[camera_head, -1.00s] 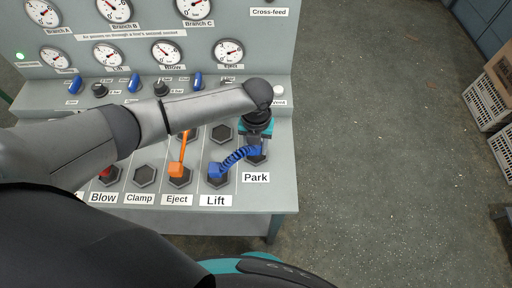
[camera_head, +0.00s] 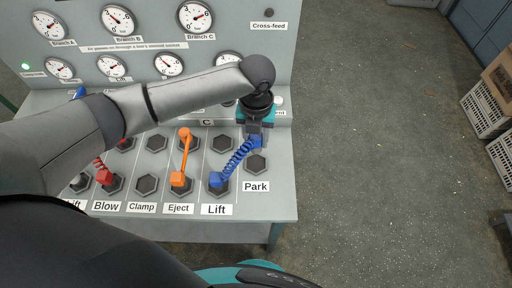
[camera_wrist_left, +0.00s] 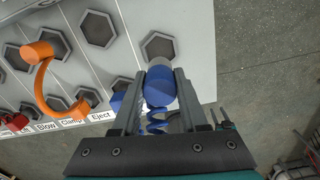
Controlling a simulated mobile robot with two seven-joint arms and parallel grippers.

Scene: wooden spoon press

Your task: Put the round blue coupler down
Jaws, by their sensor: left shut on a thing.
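My left gripper (camera_head: 255,131) is shut on the round blue coupler (camera_head: 257,142), which also shows between the two fingers in the left wrist view (camera_wrist_left: 160,87). The coupler is above the right end of the grey bench panel. The Park socket (camera_head: 256,163), a dark hexagon, shows empty just in front of it. A coiled blue hose (camera_head: 238,158) runs from the coupler to a square blue block (camera_head: 216,180) at the Lift socket. In the left wrist view a hexagonal socket (camera_wrist_left: 157,46) lies just beyond the coupler, with a gap showing.
An orange hose (camera_head: 185,155) stands at Eject and a red one (camera_head: 101,164) at Blow, left of the blue hose. A gauge panel (camera_head: 150,47) rises behind. The panel's right edge is close to my gripper; open floor (camera_head: 380,140) lies beyond.

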